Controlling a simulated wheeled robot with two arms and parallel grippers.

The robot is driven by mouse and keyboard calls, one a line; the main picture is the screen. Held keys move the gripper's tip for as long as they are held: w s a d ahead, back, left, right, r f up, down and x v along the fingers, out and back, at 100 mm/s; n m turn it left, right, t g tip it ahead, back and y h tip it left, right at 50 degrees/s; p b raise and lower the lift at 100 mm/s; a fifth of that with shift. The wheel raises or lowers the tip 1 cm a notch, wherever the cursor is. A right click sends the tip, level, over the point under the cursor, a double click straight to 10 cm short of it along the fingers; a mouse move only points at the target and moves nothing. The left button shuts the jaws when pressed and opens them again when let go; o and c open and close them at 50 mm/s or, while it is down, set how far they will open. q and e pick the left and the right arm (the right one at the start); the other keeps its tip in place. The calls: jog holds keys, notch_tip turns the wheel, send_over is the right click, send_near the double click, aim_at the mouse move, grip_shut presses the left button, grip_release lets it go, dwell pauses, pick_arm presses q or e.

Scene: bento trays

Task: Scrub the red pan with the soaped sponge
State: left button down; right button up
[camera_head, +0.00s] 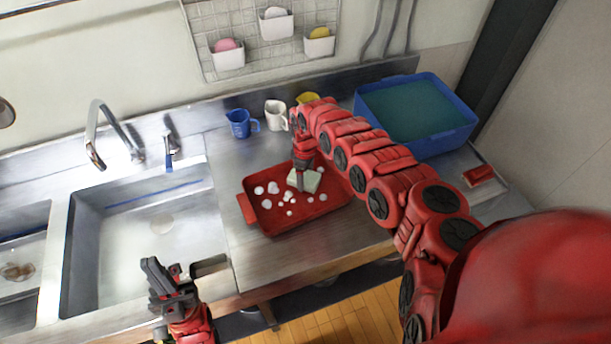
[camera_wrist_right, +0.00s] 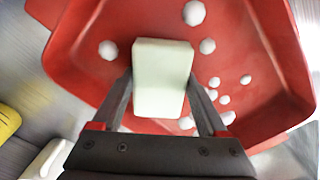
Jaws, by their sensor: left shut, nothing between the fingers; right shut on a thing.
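The red pan (camera_head: 318,212) lies on the steel counter right of the sink, with several white foam blobs in it. It fills much of the right wrist view (camera_wrist_right: 75,70). My right gripper (camera_head: 301,181) is shut on a pale green-white sponge (camera_wrist_right: 162,75), held at its two sides over the pan floor. The sponge also shows in the head view (camera_head: 313,181). Whether it touches the pan floor is hard to tell. My left gripper (camera_head: 152,274) is shut and empty, in front of the sink's near edge, away from the pan.
A blue tub (camera_head: 447,138) of greenish liquid stands at the back right. Blue (camera_head: 238,123), white (camera_head: 275,114) and yellow (camera_head: 308,98) cups stand behind the pan. A red item (camera_head: 479,174) lies at right. The faucet (camera_head: 97,130) is left. Counter in front of the pan is clear.

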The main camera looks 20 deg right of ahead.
aim_at(316, 172)
jog(key=shift+d, duration=0.1)
jog(key=shift+w+d+b, duration=0.15)
jog(key=shift+d+b, duration=0.15)
jog(key=shift+d, duration=0.6)
jog(key=shift+w+d+b, duration=0.15)
jog(key=shift+d+b, duration=0.1)
jog(key=shift+d, duration=0.6)
jog(key=shift+f, duration=0.1)
jog(key=shift+s+a, duration=0.2)
jog(key=shift+a, duration=0.5)
jog(key=shift+s+a+f+p, duration=0.1)
jog(key=shift+s+a+p, duration=0.15)
jog(key=shift+a, duration=0.4)
jog(key=shift+s+a+f+p, duration=0.1)
jog(key=shift+a+p, duration=0.1)
jog(key=shift+a, duration=0.4)
jog(key=shift+w+r+p, duration=0.1)
jog(key=shift+r+p, duration=0.5)
jog(key=shift+r, duration=0.05)
notch_tip(316, 172, up, 5)
jog(key=p, duration=0.4)
jog(key=shift+w+d, duration=0.1)
jog(key=shift+w, duration=0.05)
jog(key=shift+f, duration=0.1)
